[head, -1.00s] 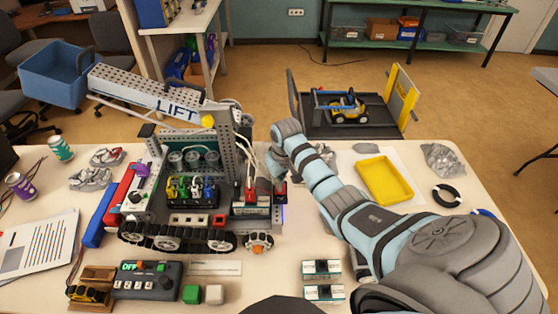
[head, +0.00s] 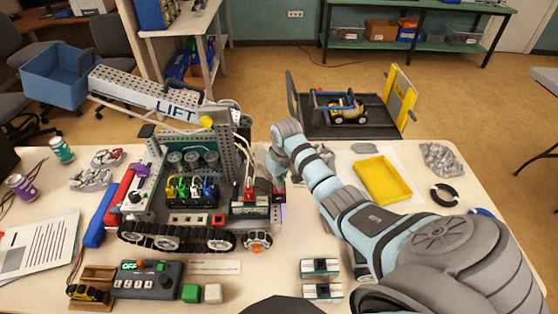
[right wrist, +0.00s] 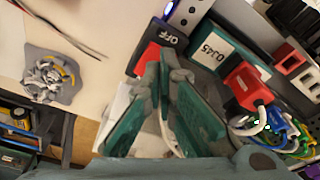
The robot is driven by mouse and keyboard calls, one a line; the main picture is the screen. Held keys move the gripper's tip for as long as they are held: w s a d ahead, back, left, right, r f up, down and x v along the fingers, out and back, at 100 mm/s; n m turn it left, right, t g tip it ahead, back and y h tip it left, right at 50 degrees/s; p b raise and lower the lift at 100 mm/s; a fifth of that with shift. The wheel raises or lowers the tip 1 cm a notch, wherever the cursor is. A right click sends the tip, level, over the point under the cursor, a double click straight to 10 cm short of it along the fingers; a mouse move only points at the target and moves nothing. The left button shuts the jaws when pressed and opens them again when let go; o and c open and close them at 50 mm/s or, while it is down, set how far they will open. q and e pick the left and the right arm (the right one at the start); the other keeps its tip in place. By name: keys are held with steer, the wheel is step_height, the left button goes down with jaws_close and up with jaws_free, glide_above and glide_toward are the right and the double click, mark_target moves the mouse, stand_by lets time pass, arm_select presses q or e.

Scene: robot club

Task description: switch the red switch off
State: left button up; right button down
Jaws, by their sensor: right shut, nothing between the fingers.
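The red switch (head: 279,190) is at the right end of the tracked LIFT robot, beside a plugged red connector (head: 250,194). In the right wrist view the switch shows a red part (right wrist: 142,58) and a black face marked OFF (right wrist: 168,36). My right gripper (head: 276,174) is shut and empty, with its fingertips right at the switch. In the right wrist view the fingertips (right wrist: 165,62) overlap the red part's edge; I cannot tell whether they touch it. My left gripper is not in view.
A yellow tray (head: 384,182) lies to the right of my forearm. A control box (head: 148,281) stands at the front left.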

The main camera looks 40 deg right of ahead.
steer(key=shift+f+b, duration=0.6)
steer(key=shift+f, duration=0.5)
stand_by(0.5)
step_height(320, 180, up, 2)
steer(key=p, duration=0.2)
steer(key=shift+r+p, duration=0.25)
steer(key=shift+p, duration=0.1)
steer(key=shift+w+r, duration=0.1)
steer(key=shift+r, duration=2.15)
